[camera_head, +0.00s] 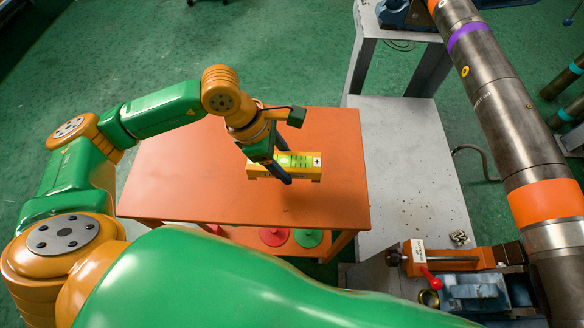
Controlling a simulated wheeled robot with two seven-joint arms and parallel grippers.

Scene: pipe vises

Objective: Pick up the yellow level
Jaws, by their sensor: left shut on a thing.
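The yellow level (304,163) is a short yellow bar with green patches on top and a white square with a dark cross near its right end. My left gripper (280,165) reaches down to it from above, with its dark fingers shut around the middle of the level. The level is over the orange table (200,180); I cannot tell for sure whether it touches the top or hangs just above it. My right gripper is not in view.
A large steel pipe (508,125) with purple and orange bands runs down the right side. A grey metal stand (410,165) is beside the table. An orange and blue vise (455,262) is at lower right. Red and green discs (307,238) lie below the tabletop. The table's left part is clear.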

